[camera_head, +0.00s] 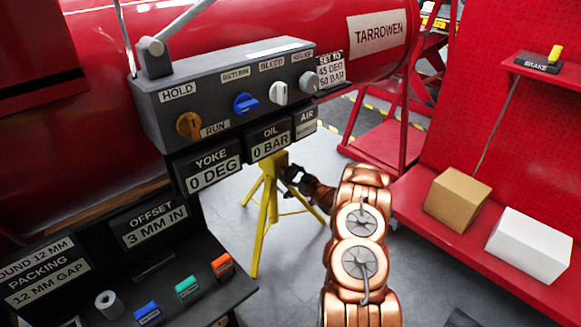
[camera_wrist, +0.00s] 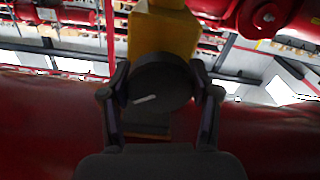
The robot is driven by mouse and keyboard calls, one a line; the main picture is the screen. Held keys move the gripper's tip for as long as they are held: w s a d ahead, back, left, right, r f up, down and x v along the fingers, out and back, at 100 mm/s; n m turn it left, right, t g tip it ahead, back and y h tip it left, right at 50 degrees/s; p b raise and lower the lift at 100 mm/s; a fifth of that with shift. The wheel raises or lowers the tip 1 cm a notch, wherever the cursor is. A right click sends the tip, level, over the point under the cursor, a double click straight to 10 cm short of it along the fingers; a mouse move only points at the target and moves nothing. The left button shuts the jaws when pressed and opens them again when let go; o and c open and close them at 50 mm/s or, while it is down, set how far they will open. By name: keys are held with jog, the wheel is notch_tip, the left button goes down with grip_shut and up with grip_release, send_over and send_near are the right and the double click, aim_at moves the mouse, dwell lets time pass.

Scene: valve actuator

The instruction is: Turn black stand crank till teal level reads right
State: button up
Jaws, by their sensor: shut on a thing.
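A yellow stand (camera_head: 268,195) on splayed legs stands under the grey control panel; its yellow post also shows in the wrist view (camera_wrist: 160,35). In the wrist view a round black crank head (camera_wrist: 160,78) with a short pale mark sits in front of that post. My gripper (camera_wrist: 160,104) is shut on it, one finger on each side. In the head view my gripper (camera_head: 291,180) reaches the stand's top from the right, and the crank is hard to make out there. A small teal block (camera_head: 188,289) with an unreadable label lies on the black bench; no teal level reading is legible.
The grey panel (camera_head: 225,92) bears orange, blue, white and grey knobs. Displays below read YOKE 0 DEG and OIL 0 BAR; a sign reads 45 DEG, 50 BAR. Blue (camera_head: 147,312) and orange blocks flank the teal one. Boxes (camera_head: 457,198) rest on a red shelf at right.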

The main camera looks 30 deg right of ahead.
jog(key=m+p, duration=0.2)
jog(key=shift+r+m, duration=0.15)
jog(key=shift+m, duration=0.25)
jog(key=m+p, duration=0.1)
jog(key=m, duration=0.1)
jog(key=shift+m, duration=0.4)
jog(key=m+p, duration=0.1)
jog(key=m, duration=0.1)
jog(key=shift+m, duration=0.3)
jog(key=m, duration=0.3)
jog(key=shift+m, duration=0.3)
jog(key=m, duration=0.6)
jog(key=shift+p, duration=0.4)
jog(key=m, duration=0.6)
jog(key=shift+m, duration=0.4)
